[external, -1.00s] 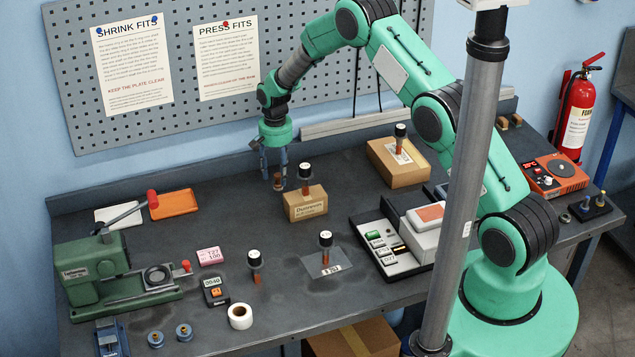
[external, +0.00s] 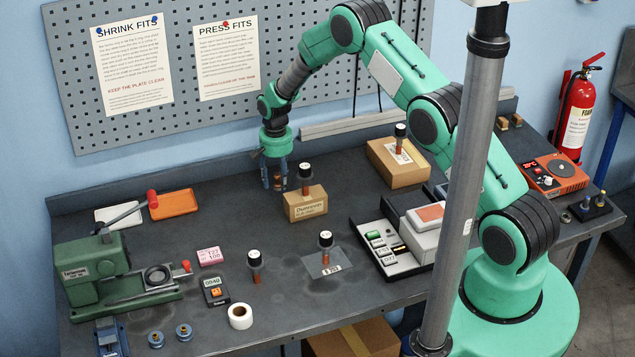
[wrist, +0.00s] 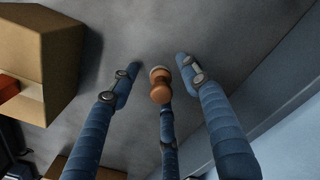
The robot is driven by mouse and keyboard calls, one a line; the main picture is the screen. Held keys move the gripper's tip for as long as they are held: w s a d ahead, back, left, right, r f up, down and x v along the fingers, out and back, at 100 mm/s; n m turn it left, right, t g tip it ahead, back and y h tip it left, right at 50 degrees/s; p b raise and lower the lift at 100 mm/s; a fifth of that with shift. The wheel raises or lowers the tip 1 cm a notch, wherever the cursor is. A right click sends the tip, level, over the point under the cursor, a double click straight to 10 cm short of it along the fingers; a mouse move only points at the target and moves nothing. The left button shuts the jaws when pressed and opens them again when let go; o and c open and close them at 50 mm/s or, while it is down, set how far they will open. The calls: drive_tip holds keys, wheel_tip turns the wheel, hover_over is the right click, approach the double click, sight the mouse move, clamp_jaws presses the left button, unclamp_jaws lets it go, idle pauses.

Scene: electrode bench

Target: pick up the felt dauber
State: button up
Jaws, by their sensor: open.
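A small brown wooden piece with a pale band at its far end, which looks like the felt dauber (wrist: 160,85), stands on the bench in the wrist view. In the external view the dauber (external: 277,182) is mostly hidden among my fingers, behind and left of a small cardboard box. My gripper (wrist: 160,75) is open, its fingers spread around the dauber with gaps on the left and right. A third finger reaches up from below, close to the dauber; I cannot tell if it touches. My gripper (external: 275,183) points down in the external view.
The labelled cardboard box (external: 304,207), with a black-capped piece (external: 305,172) on it, stands close right of my gripper. Other black-capped pieces stand around the bench. An orange tray (external: 175,203) lies to the left.

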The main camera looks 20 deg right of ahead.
sight(276, 175)
drive_tip(key=c, duration=1.1)
drive_tip(key=shift+c, duration=0.2)
drive_tip(key=shift+r, duration=0.1)
drive_tip(key=shift+r+b, duration=0.45)
drive_tip(key=shift+r, duration=4.5)
